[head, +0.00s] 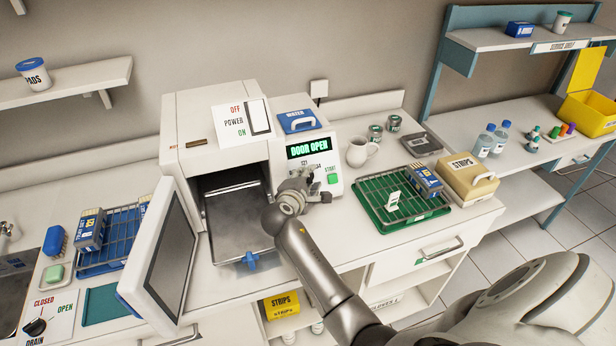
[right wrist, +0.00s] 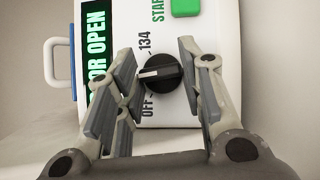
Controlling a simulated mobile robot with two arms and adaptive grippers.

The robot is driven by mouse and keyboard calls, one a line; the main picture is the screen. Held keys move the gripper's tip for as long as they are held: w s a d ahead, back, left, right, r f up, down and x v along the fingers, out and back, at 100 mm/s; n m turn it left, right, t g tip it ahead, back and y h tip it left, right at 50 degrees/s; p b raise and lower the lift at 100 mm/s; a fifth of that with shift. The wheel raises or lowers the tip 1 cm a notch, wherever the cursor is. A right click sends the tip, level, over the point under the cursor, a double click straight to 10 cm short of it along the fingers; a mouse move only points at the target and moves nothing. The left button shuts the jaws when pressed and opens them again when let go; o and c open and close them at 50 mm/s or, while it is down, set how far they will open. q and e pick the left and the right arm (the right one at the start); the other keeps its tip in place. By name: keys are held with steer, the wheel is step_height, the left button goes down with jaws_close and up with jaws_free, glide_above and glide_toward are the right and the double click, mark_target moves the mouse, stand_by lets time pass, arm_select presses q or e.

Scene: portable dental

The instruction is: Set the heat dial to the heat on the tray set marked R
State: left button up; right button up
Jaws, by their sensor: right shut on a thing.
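The heat dial (right wrist: 158,73) is a black knob on the steriliser's front panel, with OFF and 134 printed beside it. In the right wrist view its white mark points left, between those two labels. My right gripper (head: 318,186) is at the panel, its fingers on either side of the dial and shut on it; it also shows in the right wrist view (right wrist: 160,85). In the head view the gripper hides the dial. A green rack (head: 368,214) holds a blue box (head: 425,181) and a white card (head: 394,200) with an unclear mark. My left gripper is out of view.
The steriliser's door (head: 168,262) hangs open at the left; its display (head: 309,147) reads DOOR OPEN. The green start button (head: 332,179) is close to my gripper. A mug (head: 361,152) and a STRIPS box (head: 466,180) stand right. A blue rack (head: 112,259) is left.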

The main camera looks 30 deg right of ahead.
steer(key=shift+r+m, duration=0.1)
steer(key=shift+m, duration=0.5)
steer(key=shift+g+p, duration=0.35)
steer(key=shift+g, duration=0.05)
steer(key=o, duration=1)
steer(key=v, duration=0.7)
steer(key=shift+s+a+r, duration=0.1)
steer(key=shift+s, duration=0.05)
